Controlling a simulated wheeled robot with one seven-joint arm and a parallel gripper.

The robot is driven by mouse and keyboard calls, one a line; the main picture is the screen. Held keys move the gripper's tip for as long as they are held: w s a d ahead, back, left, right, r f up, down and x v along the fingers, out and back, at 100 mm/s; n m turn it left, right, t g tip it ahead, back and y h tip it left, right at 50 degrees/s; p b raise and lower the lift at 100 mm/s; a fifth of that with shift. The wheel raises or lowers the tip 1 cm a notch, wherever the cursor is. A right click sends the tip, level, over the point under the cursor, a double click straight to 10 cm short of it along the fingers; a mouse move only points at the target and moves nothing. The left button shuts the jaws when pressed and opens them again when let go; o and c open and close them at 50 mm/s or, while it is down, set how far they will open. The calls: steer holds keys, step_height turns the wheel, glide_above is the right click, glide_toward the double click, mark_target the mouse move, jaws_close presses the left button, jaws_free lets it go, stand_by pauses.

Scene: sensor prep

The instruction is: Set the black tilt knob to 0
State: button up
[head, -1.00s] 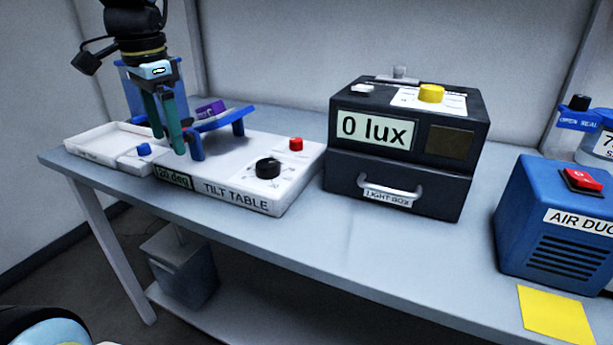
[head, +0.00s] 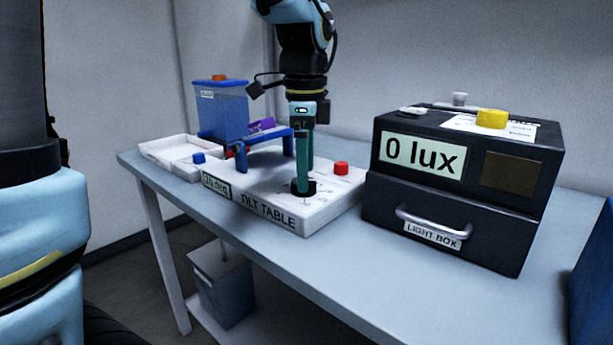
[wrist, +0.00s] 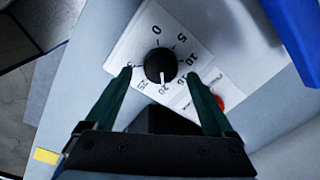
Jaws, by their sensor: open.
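The black tilt knob (wrist: 160,62) sits on the white tilt table (wrist: 215,50), inside a printed dial with 0, 5 and higher numbers. Its white mark points toward the 20. In the head view the knob (head: 312,188) is partly hidden behind a finger. The table's small display (head: 216,185) seems to read 20 deg. My gripper (wrist: 160,74) is open, with one green fingertip on each side of the knob; I cannot tell whether they touch it. In the head view my gripper (head: 304,188) points straight down at the knob.
A red button (head: 341,168) is close right of the knob. The blue tilting platform (head: 262,139) stands behind it to the left, near a blue button (head: 198,157). The black light box (head: 450,190) stands to the right. The bench front (head: 330,262) is clear.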

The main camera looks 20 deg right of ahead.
steer(key=shift+f, duration=0.85)
steer(key=shift+c, duration=0.3)
steer(key=c, duration=1.3)
